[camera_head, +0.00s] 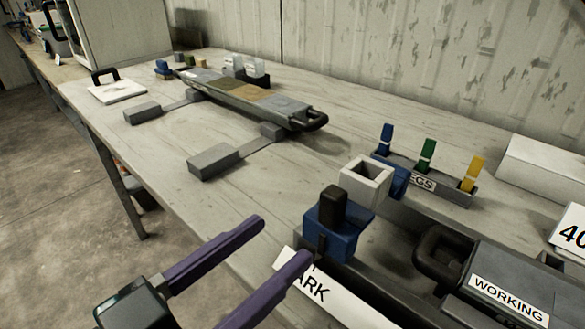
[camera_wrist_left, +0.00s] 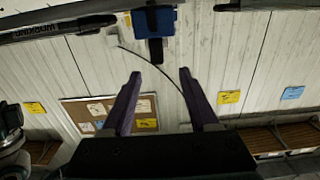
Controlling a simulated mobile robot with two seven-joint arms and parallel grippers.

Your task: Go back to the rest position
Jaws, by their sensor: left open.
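My left gripper (camera_head: 284,238) is in the lower left of the head view, with its two purple fingers spread apart and nothing between them. In the left wrist view its fingers (camera_wrist_left: 160,75) also stand apart and empty. A blue block with a black knob (camera_head: 332,238) stands just beyond the fingertips, at the end of the label marked "ARK" (camera_head: 335,302). It seems to show at the top of the left wrist view too (camera_wrist_left: 153,22). I cannot tell the exact gap between it and the fingers. My right gripper does not show.
A white square holder (camera_head: 366,182) and a rack of blue, green and yellow pegs (camera_head: 425,188) stand behind the block. A dark case marked "WORKING" (camera_head: 510,275) is at right. A long core tray (camera_head: 245,98) lies farther back. The bench's left middle (camera_head: 150,165) is clear.

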